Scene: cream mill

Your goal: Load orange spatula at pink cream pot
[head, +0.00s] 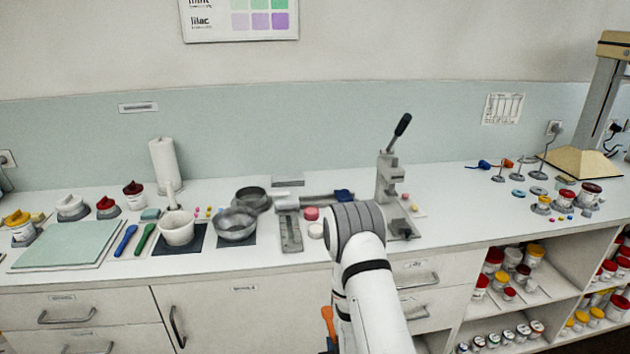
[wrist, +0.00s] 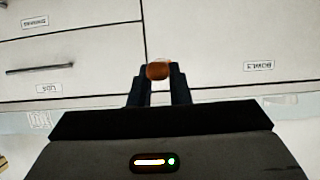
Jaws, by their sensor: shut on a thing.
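My gripper (wrist: 158,80) is shut on the orange spatula (wrist: 158,71); only a short, rounded orange-brown end shows between the fingers in the wrist view. In the head view, an orange part of the spatula (head: 328,318) shows just left of my arm, below the counter edge and in front of the cabinets. A small pink round thing (head: 311,213) sits on the counter just left of my arm's upper part. I cannot tell whether it is the pink cream pot.
The counter (head: 270,268) holds a grey lever press (head: 388,180), metal bowls (head: 235,225), a white mortar (head: 177,228) and blue and green spatulas (head: 145,238). Open shelves with jars (head: 495,262) are at the right. Drawers and cabinet doors (head: 230,320) lie below.

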